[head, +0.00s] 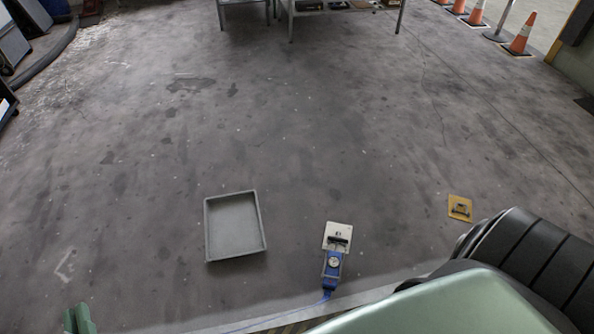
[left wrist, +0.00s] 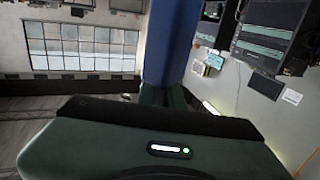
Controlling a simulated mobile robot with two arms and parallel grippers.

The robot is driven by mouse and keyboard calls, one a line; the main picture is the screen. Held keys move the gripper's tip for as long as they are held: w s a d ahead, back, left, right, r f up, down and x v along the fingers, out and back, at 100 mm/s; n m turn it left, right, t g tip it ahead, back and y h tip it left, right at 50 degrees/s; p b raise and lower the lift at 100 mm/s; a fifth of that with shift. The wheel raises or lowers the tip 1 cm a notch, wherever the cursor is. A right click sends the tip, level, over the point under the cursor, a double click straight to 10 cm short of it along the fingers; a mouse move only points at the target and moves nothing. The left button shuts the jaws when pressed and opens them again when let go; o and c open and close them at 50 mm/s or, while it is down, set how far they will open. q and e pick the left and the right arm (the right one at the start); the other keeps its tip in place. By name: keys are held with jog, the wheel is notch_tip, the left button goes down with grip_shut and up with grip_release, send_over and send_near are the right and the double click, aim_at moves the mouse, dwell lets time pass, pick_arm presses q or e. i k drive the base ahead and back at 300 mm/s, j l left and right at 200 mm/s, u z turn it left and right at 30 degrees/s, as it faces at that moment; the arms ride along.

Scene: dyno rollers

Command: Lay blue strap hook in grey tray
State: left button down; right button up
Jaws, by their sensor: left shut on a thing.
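The grey tray (head: 207,231) is a shallow square tray on the floor, left of centre in the head view, and looks empty. A blue strap ratchet (head: 332,265) lies to its right, at a pale floor plate (head: 337,236). A thin blue strap runs from it towards the bottom edge. My left gripper (head: 78,319) shows only as a green tip at the lower left, nearer to me than the tray. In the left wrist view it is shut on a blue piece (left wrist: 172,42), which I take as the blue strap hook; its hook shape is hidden. My right gripper is not seen.
A yellow floor plate (head: 460,208) lies to the right. A black grooved, tyre-like form (head: 535,262) and a large pale green surface (head: 440,309) fill the lower right. Tables (head: 345,12) and orange cones (head: 521,35) stand far back. The floor around the tray is clear.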

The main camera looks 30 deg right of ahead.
aim_at(247, 221)
jog(key=i+z, duration=0.2)
jog(key=z, duration=0.2)
jog(key=i+j+z, duration=0.1)
jog(key=z, duration=0.25)
jog(key=i+j+z, duration=0.1)
jog(key=i+z, duration=0.15)
jog(key=z, duration=0.15)
jog(key=i+j+z, duration=0.15)
jog(key=z, duration=0.25)
jog(key=i+j, duration=0.2)
jog(key=j, duration=0.15)
jog(key=i+j+z, duration=0.15)
jog(key=j, duration=0.15)
jog(key=i+j, duration=0.2)
jog(key=j, duration=0.15)
